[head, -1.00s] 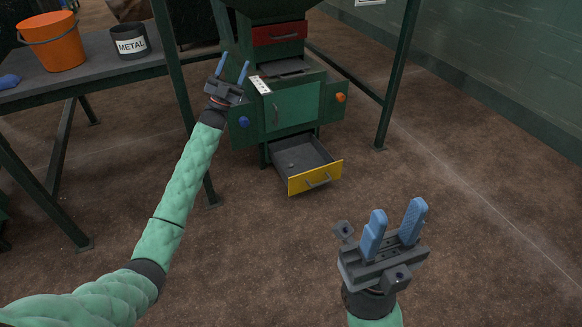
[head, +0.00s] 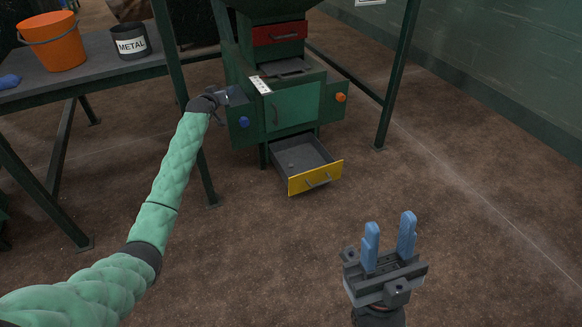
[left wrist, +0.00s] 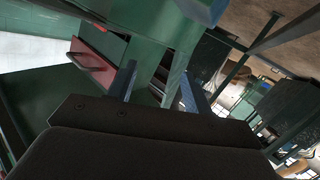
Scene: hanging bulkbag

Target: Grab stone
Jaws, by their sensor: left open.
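A small grey lump (head: 292,166), possibly the stone, lies in the pulled-out yellow-fronted drawer (head: 314,178) at the bottom of the green machine. It is too small to tell for sure. My left gripper (left wrist: 160,88) is open in the left wrist view, with nothing seen between its fingers. In the head view it is beside the machine's left side, above the drawer's height, and its fingers are hard to make out. My right gripper (head: 389,226) is open and empty, in front of the drawer and to its right, pointing up in the picture.
The green machine (head: 293,108) has a red drawer (head: 279,33), a blue knob (head: 244,122) and an orange knob (head: 340,98). Green posts stand on both sides. A table at left holds an orange bucket (head: 53,42) and a METAL pot (head: 131,41). The front floor is clear.

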